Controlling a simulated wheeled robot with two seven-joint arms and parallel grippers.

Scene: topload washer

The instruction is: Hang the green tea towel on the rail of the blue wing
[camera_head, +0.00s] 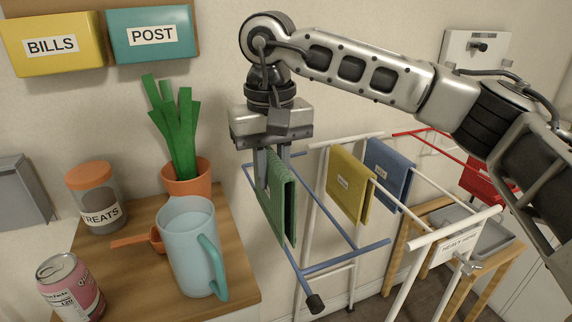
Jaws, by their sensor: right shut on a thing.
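The green tea towel (285,208) hangs folded in the jaws of my right gripper (274,172), which points down and is shut on its upper part. The towel is over the blue wing (348,254), the blue-railed left side of the white drying rack. Its folded halves hang down close to the wing's rails. The gripper and towel hide part of the wing, so I cannot tell whether a rail lies inside the fold. My left gripper is not in view.
A yellow towel (349,186) and a blue towel (388,174) hang on the white rack (322,215), with a red towel (480,182) farther right. A blue jug (190,250), a potted plant (182,155), a jar (94,198) and a can (72,288) stand on the wooden counter at left.

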